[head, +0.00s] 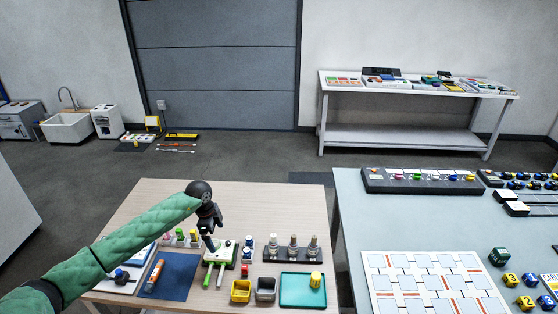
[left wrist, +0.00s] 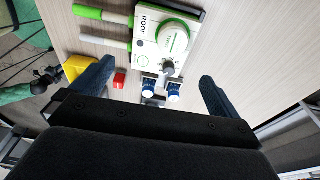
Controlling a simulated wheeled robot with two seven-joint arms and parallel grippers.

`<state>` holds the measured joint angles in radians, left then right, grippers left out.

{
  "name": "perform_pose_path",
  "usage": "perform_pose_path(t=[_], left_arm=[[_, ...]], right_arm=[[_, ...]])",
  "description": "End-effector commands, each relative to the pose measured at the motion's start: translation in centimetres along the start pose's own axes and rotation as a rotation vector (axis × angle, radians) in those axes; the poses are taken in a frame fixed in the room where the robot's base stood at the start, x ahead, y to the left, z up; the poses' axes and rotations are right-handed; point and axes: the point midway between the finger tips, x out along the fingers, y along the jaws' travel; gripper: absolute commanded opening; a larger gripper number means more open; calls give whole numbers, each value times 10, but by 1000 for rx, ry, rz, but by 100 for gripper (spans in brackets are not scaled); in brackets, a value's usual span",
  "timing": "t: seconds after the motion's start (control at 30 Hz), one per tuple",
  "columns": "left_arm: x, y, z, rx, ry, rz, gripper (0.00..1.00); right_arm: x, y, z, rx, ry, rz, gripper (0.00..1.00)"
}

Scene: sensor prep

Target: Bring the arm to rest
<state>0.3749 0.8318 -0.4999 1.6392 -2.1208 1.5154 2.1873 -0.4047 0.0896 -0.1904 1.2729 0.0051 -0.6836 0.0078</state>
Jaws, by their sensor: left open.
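My left arm, in a green sleeve, reaches over the wooden table (head: 150,200) in the head view. My left gripper (head: 209,243) points down above a white and green device (head: 222,254). In the left wrist view the dark fingers of the gripper (left wrist: 158,92) are spread wide apart with nothing held between them. The white device with a green-ringed dial (left wrist: 168,38) lies beyond them, with two blue-capped vials (left wrist: 162,90) at its near side. My right gripper is in neither view.
A yellow bin (head: 240,291), a grey bin (head: 265,290), a teal tray (head: 296,300) and a dark rack (head: 291,256) with bottles crowd the table front. A red block (head: 244,271) lies nearby. The table's back half is clear. A second table (head: 350,215) stands right.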

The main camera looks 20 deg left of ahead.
Motion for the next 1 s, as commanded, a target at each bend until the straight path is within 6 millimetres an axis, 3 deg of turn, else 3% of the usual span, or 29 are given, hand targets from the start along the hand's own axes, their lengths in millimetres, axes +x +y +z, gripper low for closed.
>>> perform_pose_path(t=[0.17, 0.27, 0.43, 0.6, 0.7, 0.87, 1.0], left_arm=[[7, 6, -20, 40, 68, -12, 100], [17, 18, -60, 112, 203, -42, 100], [18, 50, -157, 247, 561, -168, 100], [-11, 78, -236, 287, 900, -366, 100], [-35, 91, -265, 251, 1064, -502, 100], [-76, 103, -287, 114, 1250, -735, 100], [-103, 109, -281, -79, 1321, -928, 100]], right_arm=[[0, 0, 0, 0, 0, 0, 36], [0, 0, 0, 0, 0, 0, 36], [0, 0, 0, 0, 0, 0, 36], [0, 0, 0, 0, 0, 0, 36], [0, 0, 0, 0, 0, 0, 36], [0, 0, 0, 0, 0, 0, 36], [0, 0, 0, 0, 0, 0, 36]])
